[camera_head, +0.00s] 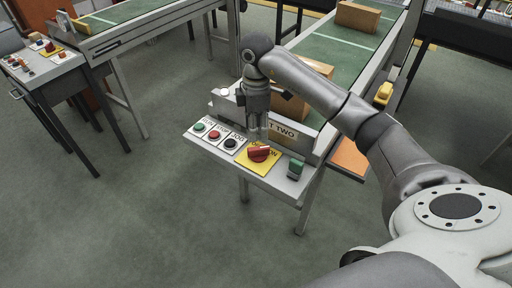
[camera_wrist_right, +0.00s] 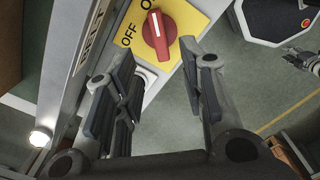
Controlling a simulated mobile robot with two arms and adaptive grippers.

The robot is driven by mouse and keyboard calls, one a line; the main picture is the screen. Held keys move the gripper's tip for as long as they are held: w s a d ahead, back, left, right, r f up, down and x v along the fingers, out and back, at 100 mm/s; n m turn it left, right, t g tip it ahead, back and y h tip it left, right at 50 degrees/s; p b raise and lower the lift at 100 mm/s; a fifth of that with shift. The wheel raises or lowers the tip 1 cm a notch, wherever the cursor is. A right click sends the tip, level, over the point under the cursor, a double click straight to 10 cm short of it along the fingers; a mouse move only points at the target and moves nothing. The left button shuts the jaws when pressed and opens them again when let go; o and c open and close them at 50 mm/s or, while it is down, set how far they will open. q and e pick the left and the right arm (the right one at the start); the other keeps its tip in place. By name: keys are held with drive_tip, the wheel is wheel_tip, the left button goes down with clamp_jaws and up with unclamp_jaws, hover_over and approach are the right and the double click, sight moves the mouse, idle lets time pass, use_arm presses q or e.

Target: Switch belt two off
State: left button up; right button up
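The belt two control panel (camera_head: 222,150) stands under the "T TWO" sign (camera_head: 283,132). Its red rotary switch (camera_head: 259,153) sits on a yellow plate; it also shows in the right wrist view (camera_wrist_right: 158,36). There the "OFF" label lies left of the knob. The knob's white mark points up, beside lettering cut off at the frame's top. My right gripper (camera_head: 257,130) hangs just above the panel, near the switch. In the wrist view its fingers (camera_wrist_right: 160,75) are spread and empty, with the knob beyond them. A small grey part (camera_wrist_right: 304,58) at the right edge may be my left gripper.
Left of the switch are green (camera_head: 199,127), red (camera_head: 214,134) and black (camera_head: 231,143) buttons. A green switch (camera_head: 296,168) stands at the panel's right. Boxes (camera_head: 357,17) ride the green belt (camera_head: 340,58) behind. Another panel (camera_head: 42,62) stands far left; open floor lies between.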

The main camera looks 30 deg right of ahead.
sight(256, 148)
wheel_tip(256, 148, down, 9)
drive_tip(key=shift+p, duration=0.35)
clamp_jaws()
